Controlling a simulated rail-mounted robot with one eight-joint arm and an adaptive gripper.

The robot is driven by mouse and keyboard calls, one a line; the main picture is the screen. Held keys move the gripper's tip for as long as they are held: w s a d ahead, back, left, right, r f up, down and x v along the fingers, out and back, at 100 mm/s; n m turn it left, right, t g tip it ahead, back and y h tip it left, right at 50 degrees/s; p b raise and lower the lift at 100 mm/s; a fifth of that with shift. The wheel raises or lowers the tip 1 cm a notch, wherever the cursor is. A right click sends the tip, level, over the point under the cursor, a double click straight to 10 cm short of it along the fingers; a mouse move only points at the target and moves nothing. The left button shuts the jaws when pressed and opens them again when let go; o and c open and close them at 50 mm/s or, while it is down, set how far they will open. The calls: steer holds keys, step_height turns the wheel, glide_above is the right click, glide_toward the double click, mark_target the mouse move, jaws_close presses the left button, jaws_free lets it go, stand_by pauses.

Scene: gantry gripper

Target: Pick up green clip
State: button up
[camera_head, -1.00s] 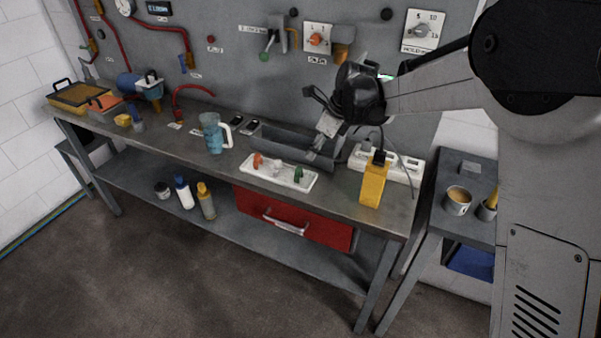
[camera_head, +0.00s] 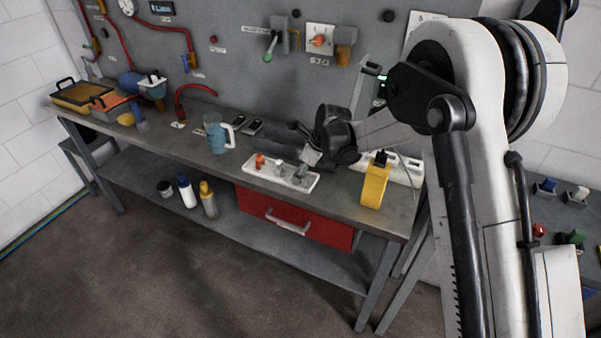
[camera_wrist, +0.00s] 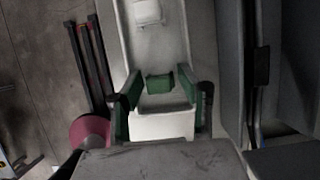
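The green clip (camera_wrist: 160,83) shows in the wrist view as a small green block over the white tray (camera_wrist: 180,35). My gripper (camera_wrist: 160,105) points down at the tray, with its two fingers apart on either side of the block. Green faces show along the inner side of both fingers; I cannot tell whether they belong to the clip or the fingers. Contact with the clip is not clear. In the head view my gripper (camera_head: 301,172) is at the right end of the white tray (camera_head: 268,178) and hides the green clip.
An orange clip (camera_head: 260,160) and a white clip (camera_head: 279,168) are on the tray left of my gripper. A yellow bottle-like object (camera_head: 374,186) stands close on the right, before a white power strip (camera_head: 406,170). A blue jug (camera_head: 216,138) stands left. The wall panel is behind.

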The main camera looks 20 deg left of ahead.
steer(key=shift+a+f, duration=0.1)
steer(key=shift+f, duration=0.1)
steer(key=c, duration=0.6)
